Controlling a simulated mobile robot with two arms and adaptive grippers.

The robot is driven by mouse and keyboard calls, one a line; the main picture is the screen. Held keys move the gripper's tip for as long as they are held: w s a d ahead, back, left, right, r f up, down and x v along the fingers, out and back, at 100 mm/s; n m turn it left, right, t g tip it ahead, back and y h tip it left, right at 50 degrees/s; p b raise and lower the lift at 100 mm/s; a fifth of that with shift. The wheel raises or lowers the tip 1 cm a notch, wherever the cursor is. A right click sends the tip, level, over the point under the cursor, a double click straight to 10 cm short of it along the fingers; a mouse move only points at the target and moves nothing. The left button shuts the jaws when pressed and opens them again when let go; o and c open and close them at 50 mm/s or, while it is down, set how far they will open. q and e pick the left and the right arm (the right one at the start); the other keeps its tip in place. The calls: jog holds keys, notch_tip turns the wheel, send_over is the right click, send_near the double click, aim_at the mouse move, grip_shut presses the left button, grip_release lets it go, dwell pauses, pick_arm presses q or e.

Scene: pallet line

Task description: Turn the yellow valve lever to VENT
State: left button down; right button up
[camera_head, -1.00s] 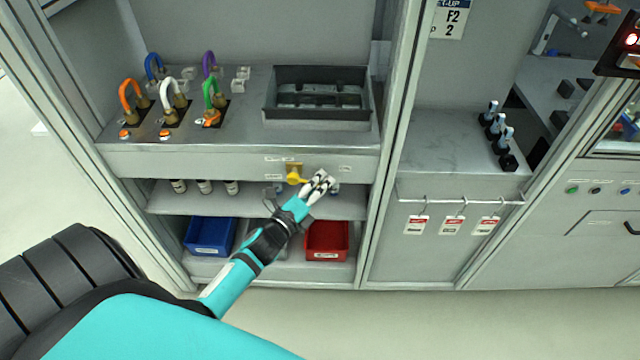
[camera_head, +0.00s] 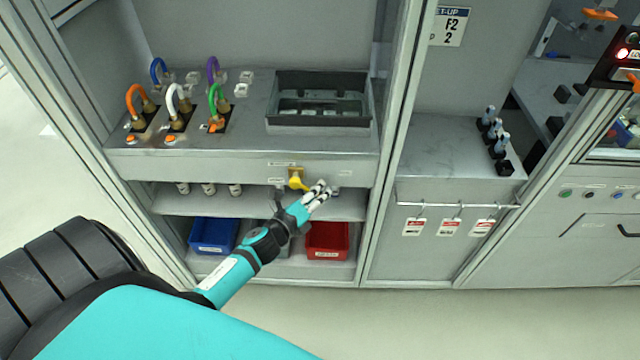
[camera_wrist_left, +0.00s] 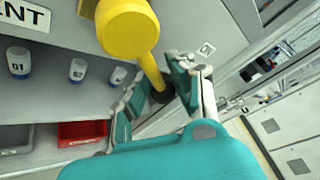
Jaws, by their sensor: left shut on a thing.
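The yellow valve lever (camera_head: 298,183) sits on the front face of the bench, below the dark tray. In the left wrist view the yellow lever (camera_wrist_left: 128,28) shows large, its round hub at the top and its handle slanting down to the right between my fingers. My left gripper (camera_head: 320,192) is shut on the handle's end; it also shows in the left wrist view (camera_wrist_left: 156,88). A label ending in "NT" (camera_wrist_left: 25,14) is left of the hub, and a small label (camera_wrist_left: 206,49) is to the right. My right gripper is out of view.
Several coloured hoses stand on the bench top, with a dark tray (camera_head: 275,117) beside them. Below, small bottles stand on a shelf, above a blue bin (camera_head: 212,237) and a red bin (camera_head: 327,241). A frame post (camera_head: 388,130) rises to the right of the lever.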

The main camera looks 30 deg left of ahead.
pick_arm(q)
jog(key=s+a+f+m+g+y+p, duration=0.2)
jog(key=s+a+m+g+y+p, duration=0.1)
jog(key=p, duration=1)
jog(key=a+m+g+y, duration=0.1)
jog(key=m+g, duration=0.1)
jog(key=m, duration=0.1)
jog(key=shift+a+f+m, duration=0.3)
jog(key=shift+a+f, duration=0.05)
jog(key=shift+a, duration=0.05)
jog(key=shift+f, duration=0.1)
jog(key=c, duration=1.4)
grip_release()
jog(key=shift+a, duration=0.1)
